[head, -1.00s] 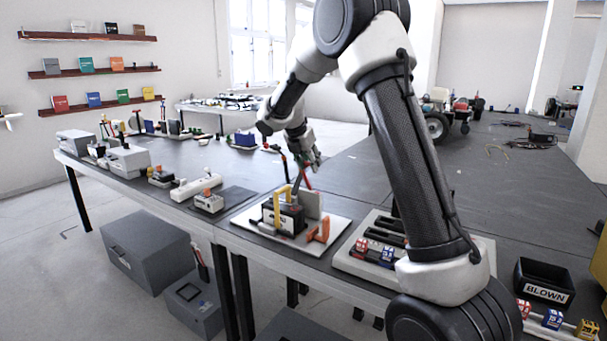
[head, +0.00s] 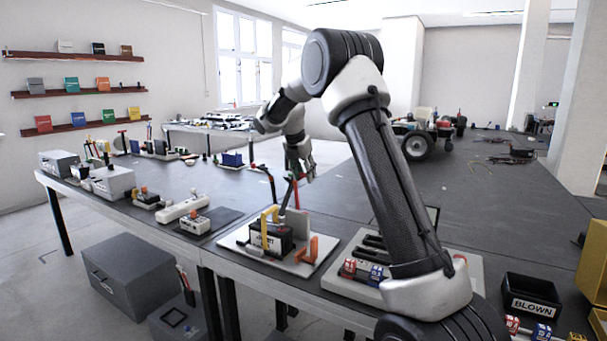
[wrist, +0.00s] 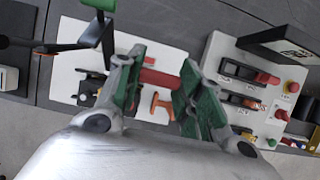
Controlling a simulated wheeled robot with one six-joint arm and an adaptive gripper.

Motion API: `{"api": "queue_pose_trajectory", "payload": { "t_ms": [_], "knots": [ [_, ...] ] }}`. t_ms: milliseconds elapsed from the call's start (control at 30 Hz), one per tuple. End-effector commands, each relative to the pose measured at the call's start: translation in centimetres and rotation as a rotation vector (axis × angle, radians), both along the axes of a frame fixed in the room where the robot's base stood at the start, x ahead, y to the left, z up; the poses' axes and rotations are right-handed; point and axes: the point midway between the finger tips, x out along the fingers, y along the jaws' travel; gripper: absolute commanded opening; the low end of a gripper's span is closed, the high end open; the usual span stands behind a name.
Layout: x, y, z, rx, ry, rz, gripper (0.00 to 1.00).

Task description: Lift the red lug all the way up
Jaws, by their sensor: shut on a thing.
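My gripper (head: 298,172) is above the back of the white board (head: 315,258) in the head view. In the wrist view the red lug (wrist: 158,79) spans between the green finger pads of my gripper (wrist: 160,90). A black battery (head: 272,237) sits on the board under it, with a yellow bracket (head: 264,226) over it. Whether the lug's lower end is clear of the battery is hard to tell at this size.
An orange clamp (head: 307,250) and an upright grey plate (head: 297,222) stand on the board close to the battery. A grey switch panel (head: 345,284) and a BLOWN bin (head: 532,296) are to the right.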

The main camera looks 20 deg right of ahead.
Motion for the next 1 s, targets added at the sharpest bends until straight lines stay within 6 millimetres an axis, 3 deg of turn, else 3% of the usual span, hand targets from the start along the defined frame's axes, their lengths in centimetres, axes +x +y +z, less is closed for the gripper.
{"api": "queue_pose_trajectory", "payload": {
  "t_ms": [167, 200, 300, 667, 767, 1000],
  "knots": [
    [0.3, -0.3, 0.5, -0.006, -0.014, 0.002, 0.00],
    [0.3, -0.4, 0.5, -0.007, -0.013, 0.002, 0.42],
    [0.3, -0.3, 0.4, -0.005, -0.011, 0.002, 0.59],
    [0.1, 0.0, 0.5, -0.004, -0.007, 0.002, 0.59],
    [-0.1, 0.4, 1.6, -0.003, -0.008, 0.002, 0.59],
    [-1.4, 2.0, 6.4, -0.004, -0.010, 0.003, 0.59]
  ]
}}
